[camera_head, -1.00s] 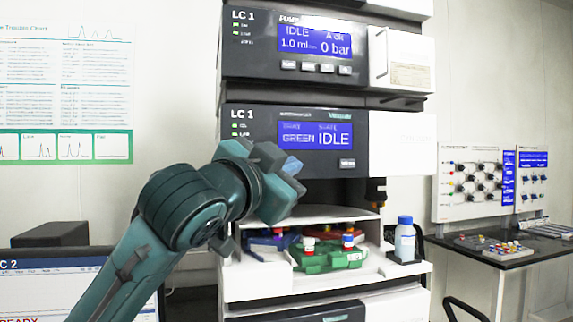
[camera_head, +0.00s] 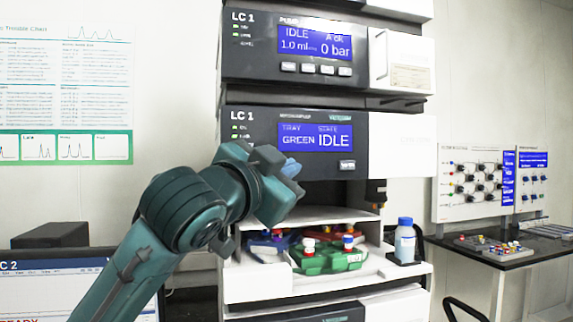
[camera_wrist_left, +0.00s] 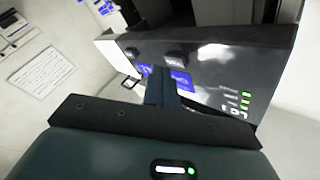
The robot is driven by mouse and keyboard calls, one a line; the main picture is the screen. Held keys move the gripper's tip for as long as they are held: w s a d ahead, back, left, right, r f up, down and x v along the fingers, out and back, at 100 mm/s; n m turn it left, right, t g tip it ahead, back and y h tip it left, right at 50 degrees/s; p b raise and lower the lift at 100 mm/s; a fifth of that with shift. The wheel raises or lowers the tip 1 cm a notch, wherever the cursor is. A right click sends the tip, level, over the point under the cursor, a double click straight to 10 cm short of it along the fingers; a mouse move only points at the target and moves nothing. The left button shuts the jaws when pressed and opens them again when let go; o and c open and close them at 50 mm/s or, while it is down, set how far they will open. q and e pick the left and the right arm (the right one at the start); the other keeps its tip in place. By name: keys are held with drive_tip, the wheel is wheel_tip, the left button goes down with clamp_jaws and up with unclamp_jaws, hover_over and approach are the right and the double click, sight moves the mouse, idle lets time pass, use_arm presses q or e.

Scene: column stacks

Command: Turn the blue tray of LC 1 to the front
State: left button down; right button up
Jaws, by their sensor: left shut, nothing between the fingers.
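The autosampler module of LC 1 (camera_head: 250,150) has a blue display (camera_head: 315,137) reading tray GREEN, state IDLE, with a small button (camera_head: 347,165) below it. In the open bay under it, the green tray (camera_head: 330,262) faces the front and holds vials with white, red and blue tops. The blue tray (camera_head: 262,247) sits at the left, partly behind my arm and the green tray. My left gripper (camera_head: 291,167) is shut and empty, in front of the panel left of the button. In the left wrist view its fingers (camera_wrist_left: 162,88) point toward the dark panel. My right gripper is out of view.
A red tray (camera_head: 322,237) lies at the back of the bay. A blue-capped bottle (camera_head: 405,242) stands on the ledge at the right. A monitor (camera_head: 50,285) is at lower left. A black side bench (camera_head: 500,250) stands at far right.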

use_arm(q)
drive_tip(key=shift+w+a, duration=0.2)
drive_tip(key=shift+w, duration=0.4)
idle(0.6)
drive_tip(key=shift+s, duration=0.15)
drive_tip(key=shift+s+d, duration=0.25)
drive_tip(key=shift+s, duration=0.4)
drive_tip(key=shift+s+d, duration=0.25)
drive_tip(key=shift+s, duration=0.55)
drive_tip(key=shift+s+d, duration=0.3)
drive_tip(key=shift+s, duration=0.5)
drive_tip(key=shift+s+d, duration=0.25)
drive_tip(key=shift+s, duration=0.55)
